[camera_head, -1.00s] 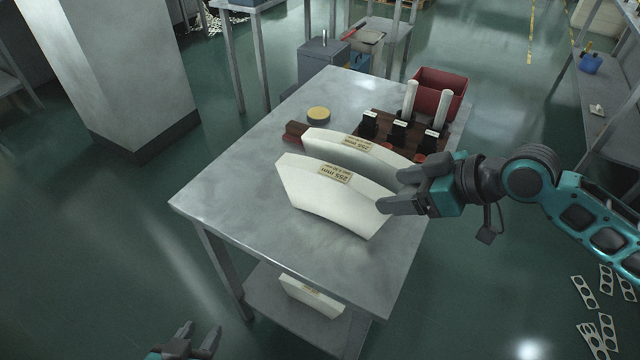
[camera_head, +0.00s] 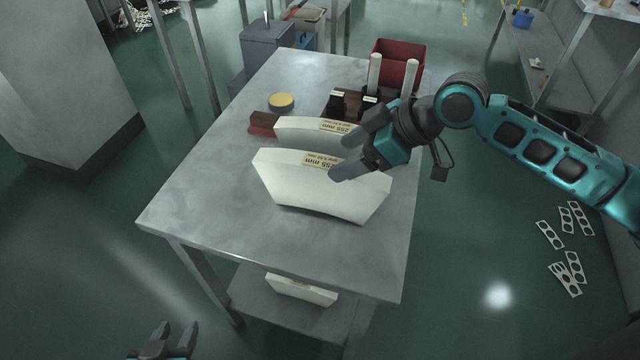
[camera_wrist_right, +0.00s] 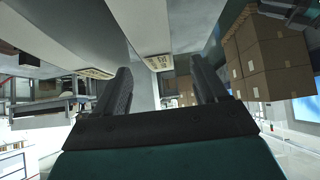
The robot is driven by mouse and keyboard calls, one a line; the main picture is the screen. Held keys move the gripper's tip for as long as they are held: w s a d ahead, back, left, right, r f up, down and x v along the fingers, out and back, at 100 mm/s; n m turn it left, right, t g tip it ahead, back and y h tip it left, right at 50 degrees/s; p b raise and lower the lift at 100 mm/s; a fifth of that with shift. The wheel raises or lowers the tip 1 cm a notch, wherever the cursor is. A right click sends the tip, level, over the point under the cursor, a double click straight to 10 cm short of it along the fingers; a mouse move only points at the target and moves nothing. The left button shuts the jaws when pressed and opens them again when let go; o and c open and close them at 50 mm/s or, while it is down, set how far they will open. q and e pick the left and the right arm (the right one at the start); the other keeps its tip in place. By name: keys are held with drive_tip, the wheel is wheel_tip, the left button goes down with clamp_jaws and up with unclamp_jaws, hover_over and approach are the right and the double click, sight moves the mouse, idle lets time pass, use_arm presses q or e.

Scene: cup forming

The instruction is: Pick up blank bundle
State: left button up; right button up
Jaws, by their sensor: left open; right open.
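Two white curved blank bundles with tan "255 mm" labels stand on the metal table; the nearer blank bundle (camera_head: 318,190) is in front of the farther blank bundle (camera_head: 296,130). A third blank bundle (camera_head: 300,288) lies on the lower shelf. My right gripper (camera_head: 350,156) is open over the right part of the nearer bundle and hides part of both bundles. My left gripper (camera_head: 172,343) is open and empty at the bottom edge, off the table.
The metal table (camera_head: 200,200) has free room at its front left. A yellow-topped round tin (camera_head: 281,101), a dark rack (camera_head: 345,102) with two white rods and a red bin (camera_head: 395,65) stand behind. Punched sheets (camera_head: 565,270) lie on the floor.

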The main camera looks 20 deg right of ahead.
sight(323, 162)
drive_tip(key=shift+w+r+x, duration=0.1)
drive_tip(key=shift+x, duration=1.65)
drive_tip(key=shift+w+r+x, duration=0.1)
drive_tip(key=shift+w+x, duration=0.05)
drive_tip(key=shift+x, duration=1.55)
drive_tip(key=shift+c, duration=0.4)
clamp_jaws()
drive_tip(key=shift+a+r, duration=0.1)
drive_tip(key=shift+r, duration=0.05)
